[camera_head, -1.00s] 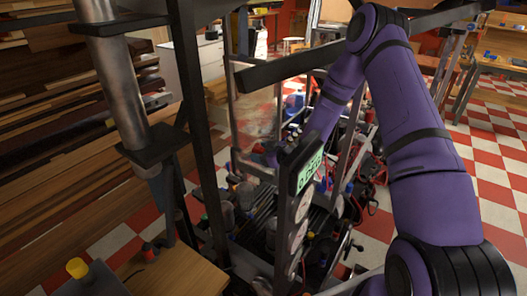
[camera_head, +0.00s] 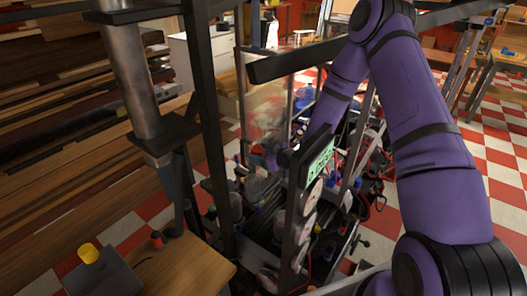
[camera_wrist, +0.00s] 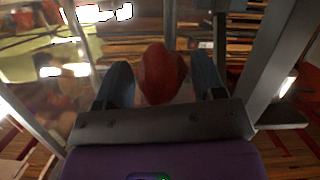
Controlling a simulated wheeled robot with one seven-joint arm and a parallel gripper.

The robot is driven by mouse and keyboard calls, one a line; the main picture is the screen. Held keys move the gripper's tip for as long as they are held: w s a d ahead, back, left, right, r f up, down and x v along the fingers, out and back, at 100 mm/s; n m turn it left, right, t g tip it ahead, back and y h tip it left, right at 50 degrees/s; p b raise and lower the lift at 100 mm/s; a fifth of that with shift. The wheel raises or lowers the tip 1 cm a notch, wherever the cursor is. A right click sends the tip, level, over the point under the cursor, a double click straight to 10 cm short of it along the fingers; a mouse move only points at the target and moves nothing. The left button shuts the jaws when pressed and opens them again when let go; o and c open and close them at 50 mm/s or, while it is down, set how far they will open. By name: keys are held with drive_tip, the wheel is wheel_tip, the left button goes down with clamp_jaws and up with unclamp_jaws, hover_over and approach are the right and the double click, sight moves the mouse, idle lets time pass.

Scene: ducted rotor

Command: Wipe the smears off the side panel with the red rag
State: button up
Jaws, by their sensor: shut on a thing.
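The red rag (camera_wrist: 162,75) is a bunched dark red lump between the two fingers of my gripper (camera_wrist: 163,80) in the wrist view, and the gripper is shut on it. The side panel (camera_head: 262,100) is a clear sheet in a dark frame, left of my purple forearm in the head view. Hazy, brownish smears (camera_head: 266,122) show on its middle and lower part. My wrist is beside the panel's lower right, but the fingers and rag cannot be made out there. Whether the rag touches the panel I cannot tell.
A dark upright post (camera_head: 206,120) and a lit green display (camera_head: 319,160) stand close to my arm. Cluttered equipment fills the space below. A wooden table (camera_head: 185,268) is at the lower left, with stacked planks (camera_head: 60,150) behind it. Checkered floor is open at the right.

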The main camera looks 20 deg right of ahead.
drive_tip(key=s+d, duration=0.4)
drive_tip(key=shift+s, duration=0.35)
idle(0.4)
drive_tip(key=shift+s+d, duration=0.9)
drive_tip(key=shift+s, duration=0.3)
drive_tip(key=shift+w, duration=0.1)
